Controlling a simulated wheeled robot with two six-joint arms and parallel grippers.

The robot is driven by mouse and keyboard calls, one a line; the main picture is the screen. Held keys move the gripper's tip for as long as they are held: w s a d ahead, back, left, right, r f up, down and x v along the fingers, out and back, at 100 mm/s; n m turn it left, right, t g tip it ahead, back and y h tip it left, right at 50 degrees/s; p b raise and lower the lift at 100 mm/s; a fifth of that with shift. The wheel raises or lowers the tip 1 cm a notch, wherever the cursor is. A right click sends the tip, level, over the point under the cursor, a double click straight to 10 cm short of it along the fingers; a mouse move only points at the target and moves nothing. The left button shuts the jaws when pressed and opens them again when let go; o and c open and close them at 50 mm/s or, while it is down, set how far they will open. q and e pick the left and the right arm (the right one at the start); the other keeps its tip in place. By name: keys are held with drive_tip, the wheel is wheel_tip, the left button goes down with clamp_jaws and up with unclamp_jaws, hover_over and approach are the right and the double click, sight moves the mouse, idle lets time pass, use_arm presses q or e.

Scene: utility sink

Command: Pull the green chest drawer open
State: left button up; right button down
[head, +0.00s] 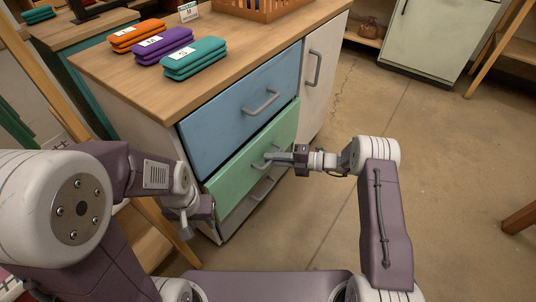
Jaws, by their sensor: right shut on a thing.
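The green chest drawer (227,187) is the middle front of the wooden-topped chest, below a blue drawer (225,123) and above a grey drawer (236,217). It stands out slightly from the blue front. My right gripper (272,157) reaches in from the right and is shut on the green drawer's handle (262,164), which it partly hides. My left gripper (191,227) hangs low near the chest's left front corner, apart from the drawers. Its finger opening is not clear from this angle.
Orange (137,35), purple (163,45) and teal (194,58) folded stacks and an orange basket (262,8) are on the top (215,92). A white door (319,70) is right of the drawers. The floor (330,215) in front is clear.

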drive_tip(key=s+d+p, duration=0.6)
drive_tip(key=s+d, duration=0.8)
drive_tip(key=d, duration=0.5)
drive_tip(key=shift+s+d, duration=0.15)
drive_tip(key=shift+d, duration=0.05)
drive_tip(key=c, duration=1.5)
unclamp_jaws()
drive_tip(key=shift+o, duration=0.2)
drive_tip(key=shift+p, duration=0.3)
drive_tip(key=p+v, duration=0.1)
drive_tip(key=v, duration=0.8)
